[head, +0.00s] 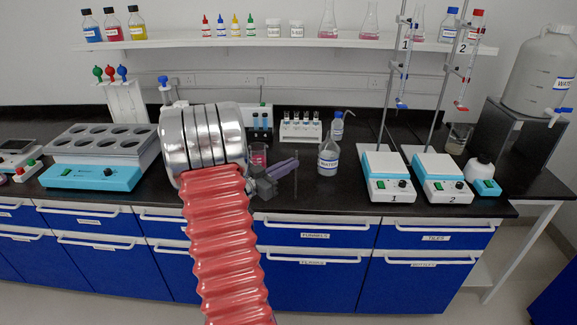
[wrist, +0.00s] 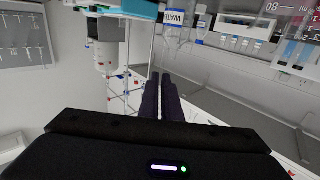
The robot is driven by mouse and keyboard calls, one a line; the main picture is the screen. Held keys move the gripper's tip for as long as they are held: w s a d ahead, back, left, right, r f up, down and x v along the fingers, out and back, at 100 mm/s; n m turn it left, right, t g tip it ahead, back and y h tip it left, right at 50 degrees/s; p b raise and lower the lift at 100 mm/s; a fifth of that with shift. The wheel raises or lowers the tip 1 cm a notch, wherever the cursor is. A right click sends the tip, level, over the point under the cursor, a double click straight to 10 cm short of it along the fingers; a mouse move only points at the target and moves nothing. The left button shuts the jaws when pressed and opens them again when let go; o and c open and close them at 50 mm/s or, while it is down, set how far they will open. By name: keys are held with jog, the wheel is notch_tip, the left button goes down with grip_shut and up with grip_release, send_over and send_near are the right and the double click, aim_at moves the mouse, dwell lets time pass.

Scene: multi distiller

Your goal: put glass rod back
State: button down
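My gripper (head: 294,164) is above the front of the black bench, right of the beaker with pink liquid (head: 259,157). A thin, dark upright line at its fingertips looks like the glass rod (head: 296,184), hanging down near the bench edge. In the wrist view the two dark fingers of my gripper (wrist: 162,77) lie close together with a narrow light strip between them. The rod cannot be made out clearly there. The silver wrist and red arm hide part of the bench behind them.
A block with round wells (head: 98,150) is on the left. Bench between wash bottle and gripper is clear.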

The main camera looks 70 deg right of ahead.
jog(key=shift+f, duration=0.1)
jog(key=c, duration=2)
grip_release()
jog(key=shift+v, duration=6)
